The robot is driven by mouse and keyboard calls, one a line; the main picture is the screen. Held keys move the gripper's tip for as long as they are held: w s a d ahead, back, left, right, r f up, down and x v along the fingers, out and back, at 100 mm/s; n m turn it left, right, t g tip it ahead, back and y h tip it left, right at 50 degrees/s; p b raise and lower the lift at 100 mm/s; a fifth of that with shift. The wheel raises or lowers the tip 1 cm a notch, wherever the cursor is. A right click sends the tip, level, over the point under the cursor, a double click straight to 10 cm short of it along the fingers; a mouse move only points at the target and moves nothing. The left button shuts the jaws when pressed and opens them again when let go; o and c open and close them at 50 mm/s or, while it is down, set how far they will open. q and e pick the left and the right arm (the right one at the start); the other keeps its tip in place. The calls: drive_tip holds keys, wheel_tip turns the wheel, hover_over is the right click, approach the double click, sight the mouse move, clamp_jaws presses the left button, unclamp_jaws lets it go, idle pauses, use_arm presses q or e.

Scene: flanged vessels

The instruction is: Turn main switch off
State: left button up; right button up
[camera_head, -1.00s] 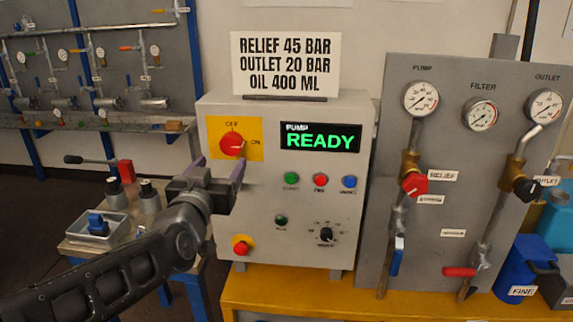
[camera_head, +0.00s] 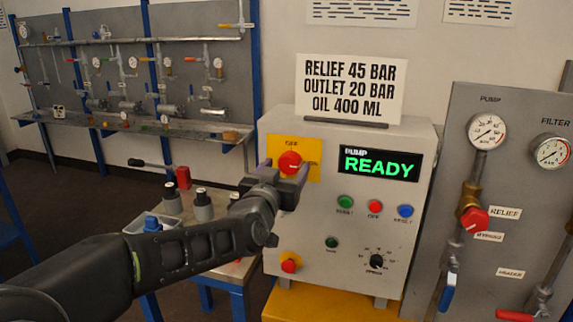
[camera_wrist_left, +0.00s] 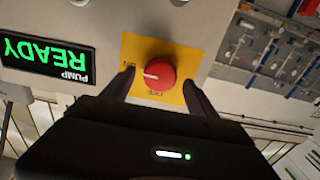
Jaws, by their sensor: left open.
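The main switch is a red round knob (camera_head: 290,163) on a yellow plate (camera_head: 314,171) at the upper left of the grey pump box. In the left wrist view, which shows the box upside down, the knob (camera_wrist_left: 158,74) has a white mark pointing to the ON label. The OFF label sits at the knob's other marked position. My left gripper (camera_head: 286,171) is open in front of the plate, one finger on each side of the knob. In the left wrist view, gaps show between the fingers and the knob. My right gripper is not in view.
The pump box (camera_head: 345,235) has a lit READY display (camera_head: 379,164), several buttons, a small black dial (camera_head: 377,261) and a red-on-yellow button (camera_head: 289,265). A gauge panel (camera_head: 500,180) stands to the right. A small table with fittings (camera_head: 203,207) is at left.

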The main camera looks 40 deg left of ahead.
use_arm(q)
drive_tip(key=shift+w+a, duration=0.15)
drive_tip(key=shift+w, duration=0.35)
drive_tip(key=c, duration=1.4)
